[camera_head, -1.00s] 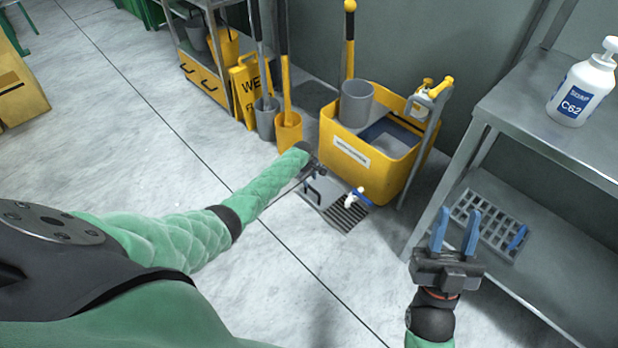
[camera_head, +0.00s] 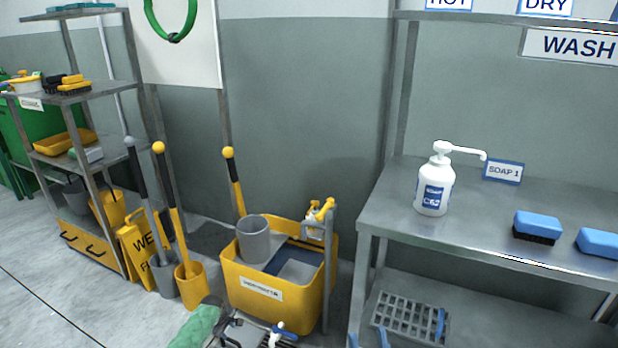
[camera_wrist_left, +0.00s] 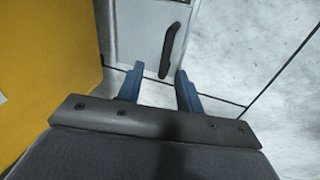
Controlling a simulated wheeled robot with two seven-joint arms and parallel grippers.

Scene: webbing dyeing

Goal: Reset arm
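My left arm shows as a green sleeve at the bottom of the head view, left of centre, with its gripper mostly hidden or out of frame. In the left wrist view my left gripper (camera_wrist_left: 158,88) has its two blue fingers apart with nothing between them. A dark handle (camera_wrist_left: 171,50) on a pale panel lies beyond the fingertips, apart from them. My right gripper (camera_head: 368,341) shows only its two blue fingertips at the bottom edge of the head view, apart and seemingly empty.
A yellow bucket (camera_head: 283,313) with a grey cup (camera_head: 253,240) stands on the floor ahead. A steel table (camera_head: 480,235) at right holds a soap bottle (camera_head: 434,190) and blue brushes (camera_head: 538,226). A grey rack (camera_head: 402,320) lies on its lower shelf. A yellow wet-floor sign (camera_head: 140,250) stands left.

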